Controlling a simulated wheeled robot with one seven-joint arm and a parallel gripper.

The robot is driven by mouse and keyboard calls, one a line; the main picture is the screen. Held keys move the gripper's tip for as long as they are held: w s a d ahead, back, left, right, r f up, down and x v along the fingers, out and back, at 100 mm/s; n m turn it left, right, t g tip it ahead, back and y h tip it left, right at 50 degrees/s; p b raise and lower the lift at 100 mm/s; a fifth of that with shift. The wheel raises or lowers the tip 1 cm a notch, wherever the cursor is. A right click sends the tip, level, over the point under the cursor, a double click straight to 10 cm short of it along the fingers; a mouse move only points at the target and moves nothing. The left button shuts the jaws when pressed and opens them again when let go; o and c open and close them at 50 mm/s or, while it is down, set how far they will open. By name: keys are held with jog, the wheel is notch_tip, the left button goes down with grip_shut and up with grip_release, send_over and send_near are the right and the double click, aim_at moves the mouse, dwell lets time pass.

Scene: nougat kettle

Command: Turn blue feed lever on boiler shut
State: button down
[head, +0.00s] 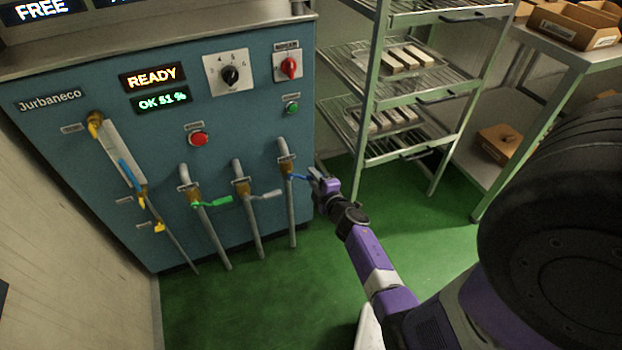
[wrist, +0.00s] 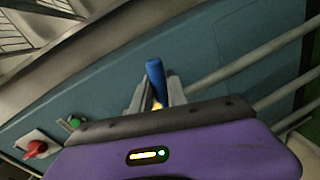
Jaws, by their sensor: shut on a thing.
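The boiler is the blue panel (head: 100,160) marked Jurbaneco, on the left in the head view. Its blue feed lever (head: 298,177) sits on the rightmost pipe and points to the right, crosswise to that pipe. My gripper (head: 316,178) is at the outer end of this lever. In the wrist view the blue lever (wrist: 155,80) stands between the two fingers of my gripper (wrist: 157,95), which are shut on it. The lever's pivot is small and partly hidden in the wrist view.
A green lever (head: 212,202) and a grey lever (head: 266,194) stick out from neighbouring pipes, left of my gripper. A wire rack (head: 365,130) with trays stands close on the right. The green floor (head: 270,300) in front of the boiler is clear.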

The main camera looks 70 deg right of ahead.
jog(key=shift+r+n, duration=0.85)
jog(key=shift+n, duration=0.25)
jog(key=shift+g+h, duration=0.3)
jog(key=c, duration=1.3)
grip_release()
jog(key=shift+v, duration=3.95)
jog(key=shift+d+r, duration=0.1)
